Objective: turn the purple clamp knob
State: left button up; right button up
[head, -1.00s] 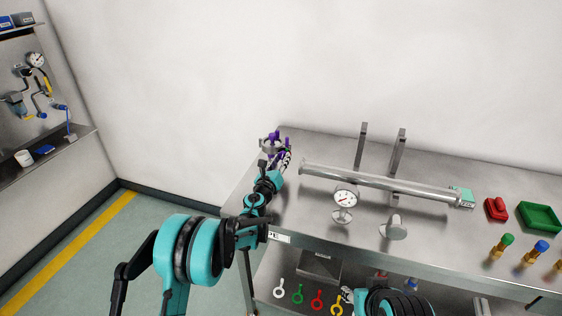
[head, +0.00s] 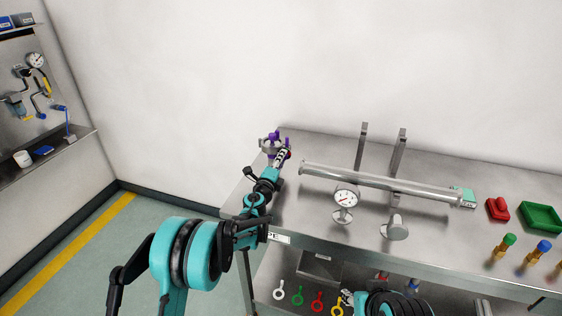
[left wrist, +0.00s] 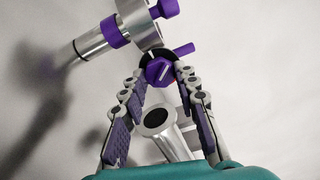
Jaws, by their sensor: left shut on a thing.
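The purple clamp knob (left wrist: 159,70) shows in the left wrist view between the fingertips of my left gripper (left wrist: 160,66), which is shut on it. The knob sits on a silver metal clamp fitting (left wrist: 95,45) with other purple parts. In the head view the clamp (head: 272,141) stands at the far left corner of the bench, and my left gripper (head: 283,156) reaches it from the front. The gripper hides much of the knob there. Part of my right arm shows at the bottom of the head view; the state of its gripper is unclear.
A long metal tube (head: 380,183) lies across the steel bench, right of the clamp. A dial gauge (head: 345,199) stands in front of it. A red part (head: 497,209) and a green tray (head: 541,217) are at the right. Coloured ring tools (head: 297,295) are below.

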pick_arm(q)
jog(key=n, duration=1)
jog(key=shift+n, duration=0.6)
jog(key=o, duration=1.2)
jog(key=shift+c, duration=0.2)
jog(key=v, duration=1.2)
